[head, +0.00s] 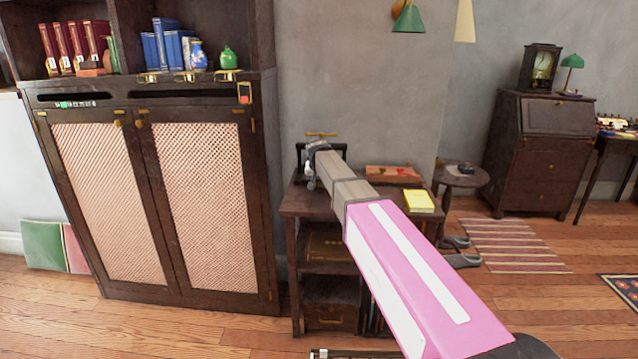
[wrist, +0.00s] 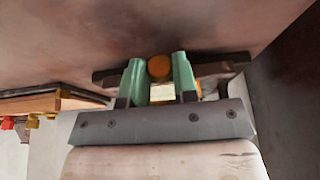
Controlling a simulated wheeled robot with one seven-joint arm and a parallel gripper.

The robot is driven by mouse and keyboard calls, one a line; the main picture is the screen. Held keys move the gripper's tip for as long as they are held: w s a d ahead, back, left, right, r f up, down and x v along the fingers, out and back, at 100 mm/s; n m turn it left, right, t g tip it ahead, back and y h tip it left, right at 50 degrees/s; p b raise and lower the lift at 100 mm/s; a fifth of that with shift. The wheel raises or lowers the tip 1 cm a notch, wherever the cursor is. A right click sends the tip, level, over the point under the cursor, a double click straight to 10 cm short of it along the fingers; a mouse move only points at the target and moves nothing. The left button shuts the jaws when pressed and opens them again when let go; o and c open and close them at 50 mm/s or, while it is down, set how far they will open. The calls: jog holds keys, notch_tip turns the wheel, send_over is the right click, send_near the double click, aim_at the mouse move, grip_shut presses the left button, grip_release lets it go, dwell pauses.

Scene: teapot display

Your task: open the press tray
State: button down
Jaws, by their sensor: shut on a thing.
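A dark press (head: 302,158) with a brass bar on top (head: 321,134) stands at the back left of a small wooden table. My arm reaches across the table to it and hides much of its front. My gripper (head: 310,180) is at the press. In the wrist view, my gripper's two green fingers (wrist: 160,80) are closed around a small piece, with a round orange-brown knob (wrist: 159,68) between their tips. A dark part of the press (wrist: 225,68) lies just behind them. The press tray itself cannot be made out clearly, nor how far it is out.
The wooden table (head: 300,207) also bears a tray with red pieces (head: 392,172) and a yellow book (head: 418,201). A tall cabinet (head: 205,190) stands close on the left. A small round table (head: 462,179) is to the right. Open floor lies in front.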

jog(key=s, duration=1.5)
jog(key=shift+a, duration=0.25)
jog(key=c, duration=0.9)
grip_release()
jog(key=v, duration=1)
jog(key=shift+r, duration=0.4)
jog(key=s+d+f+g, duration=0.1)
jog(key=s+d+f, duration=0.4)
jog(key=d+f, duration=0.3)
jog(key=s+d+f+g, duration=0.2)
jog(key=s+d+f, duration=0.3)
jog(key=d+f, duration=0.3)
jog(key=s+d+f+g, duration=0.1)
jog(key=s+d+f, duration=0.4)
jog(key=f, duration=1)
jog(key=d, duration=0.3)
jog(key=shift+d+g, duration=0.3)
